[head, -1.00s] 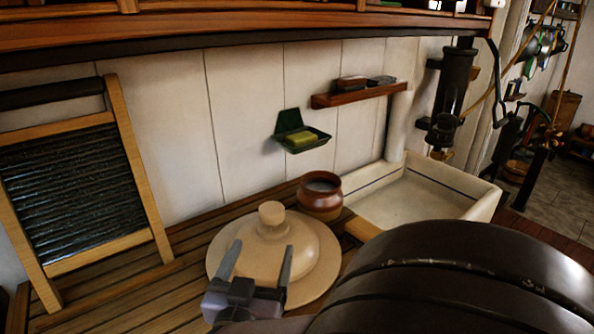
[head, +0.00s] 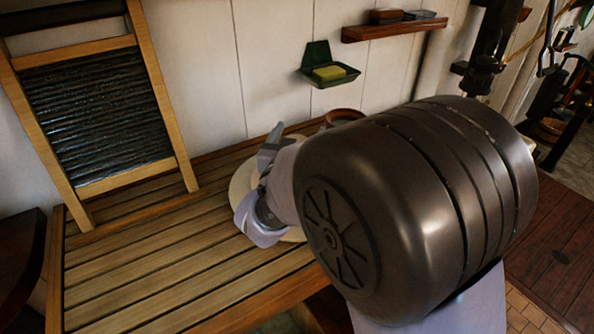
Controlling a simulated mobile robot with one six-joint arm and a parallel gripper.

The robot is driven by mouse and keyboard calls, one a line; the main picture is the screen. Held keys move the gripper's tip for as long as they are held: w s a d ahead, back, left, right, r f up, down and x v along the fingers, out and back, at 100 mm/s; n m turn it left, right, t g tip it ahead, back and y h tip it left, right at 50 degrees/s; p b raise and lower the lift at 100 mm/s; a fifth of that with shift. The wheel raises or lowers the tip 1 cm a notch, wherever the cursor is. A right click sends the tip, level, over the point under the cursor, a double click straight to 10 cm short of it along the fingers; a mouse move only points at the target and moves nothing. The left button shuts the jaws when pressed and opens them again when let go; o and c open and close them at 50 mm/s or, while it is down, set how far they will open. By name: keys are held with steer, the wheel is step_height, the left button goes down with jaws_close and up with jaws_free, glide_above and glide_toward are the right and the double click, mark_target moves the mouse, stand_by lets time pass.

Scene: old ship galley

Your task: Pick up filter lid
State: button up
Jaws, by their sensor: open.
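The filter lid (head: 239,185), a pale beige disc, lies on the slatted wooden counter. Only its left edge and a strip at the front show; my gripper and arm hide its knob and most of its top. In the earlier head view it is a wide round lid with a raised dome and a knob. My gripper (head: 272,143) is over the lid, with one finger showing near its back side. The jaws are open, and no object is seen between them. I cannot tell whether the fingers stand around the knob.
A washboard (head: 95,115) leans against the wall at left. A brown pot (head: 344,114) stands just behind my arm, mostly hidden. A green soap dish (head: 330,76) and a small shelf (head: 385,30) are on the wall. The counter's left and front slats (head: 180,265) are clear.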

jaws_close()
steer(key=shift+r, duration=0.1)
stand_by(0.3)
